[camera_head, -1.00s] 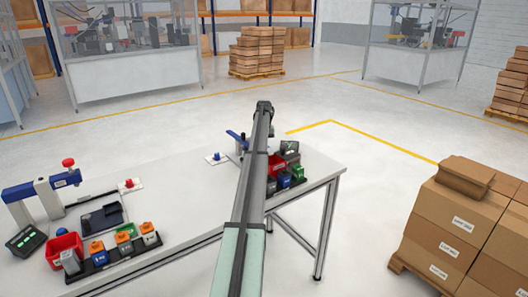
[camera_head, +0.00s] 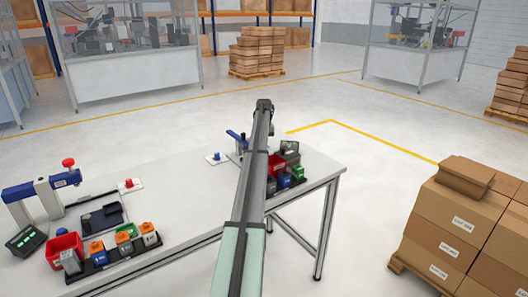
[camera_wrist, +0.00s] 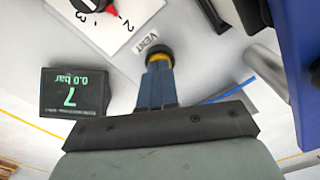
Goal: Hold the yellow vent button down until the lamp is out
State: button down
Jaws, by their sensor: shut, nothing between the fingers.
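The yellow vent button (camera_wrist: 159,58) shows in the wrist view as a yellow piece in a dark round collar, beside a label reading VENT. My gripper (camera_wrist: 158,67) is shut with nothing between its blue fingers. Its tips lie over the button and look to be touching it; how far it is pressed cannot be told. A dark display (camera_wrist: 75,92) to the left shows a green 7 and 0.0 bar. I cannot make out a lit lamp in either view. In the head view my arm hides the gripper and button.
A large blue part (camera_wrist: 300,60) stands close on the right. In the head view, the white table (camera_head: 180,185) also carries a blue press (camera_head: 40,190) and several bins and blocks at the left.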

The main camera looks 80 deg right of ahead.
jog(key=shift+r, duration=3.35)
